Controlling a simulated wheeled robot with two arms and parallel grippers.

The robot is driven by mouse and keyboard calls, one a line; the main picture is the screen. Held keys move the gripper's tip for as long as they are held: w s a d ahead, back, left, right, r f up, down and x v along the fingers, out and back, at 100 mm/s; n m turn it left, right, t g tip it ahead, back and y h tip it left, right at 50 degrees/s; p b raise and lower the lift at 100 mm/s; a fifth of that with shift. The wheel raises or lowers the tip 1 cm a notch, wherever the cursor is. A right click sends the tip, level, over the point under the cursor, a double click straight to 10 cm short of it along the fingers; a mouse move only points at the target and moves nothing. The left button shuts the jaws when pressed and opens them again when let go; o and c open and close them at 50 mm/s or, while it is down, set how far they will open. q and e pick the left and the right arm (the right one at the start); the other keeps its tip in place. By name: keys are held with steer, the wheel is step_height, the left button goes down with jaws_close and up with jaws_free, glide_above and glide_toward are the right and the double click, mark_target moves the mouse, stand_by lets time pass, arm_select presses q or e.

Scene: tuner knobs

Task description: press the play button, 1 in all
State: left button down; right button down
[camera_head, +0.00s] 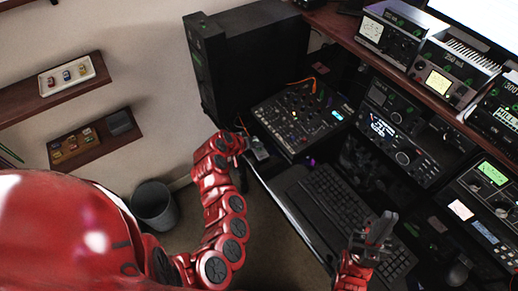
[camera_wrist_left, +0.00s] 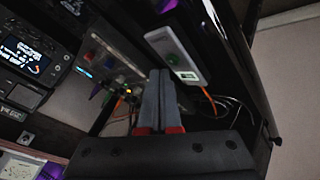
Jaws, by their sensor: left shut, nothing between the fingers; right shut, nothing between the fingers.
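My left gripper (camera_head: 260,151) is at the desk's left front corner, beside the mixer. In the left wrist view its fingers (camera_wrist_left: 160,76) are shut and empty, with the tips close to the near side of the pale box; I cannot tell whether they touch it. In the head view the gripper largely hides the box. My right gripper (camera_head: 384,226) is shut and empty, above the right part of the keyboard (camera_head: 318,203).
A mixer (camera_head: 292,118) with many knobs lies beyond the left gripper, with a black tower (camera_head: 240,55) behind it. Radio units (camera_head: 398,143) stand on the right. An orange cable (camera_wrist_left: 207,97) runs beside the pale box. A bin (camera_head: 153,204) stands on the floor.

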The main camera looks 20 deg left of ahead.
arm_select(q)
steer(key=shift+f+b, duration=0.3)
steer(key=shift+f+b, duration=0.3)
steer(key=shift+b, duration=0.05)
stand_by(0.5)
steer(key=shift+r, duration=0.7)
steer(key=shift+p, duration=0.3)
steer(key=shift+r+p, duration=1.15)
steer(key=shift+r, duration=1.4)
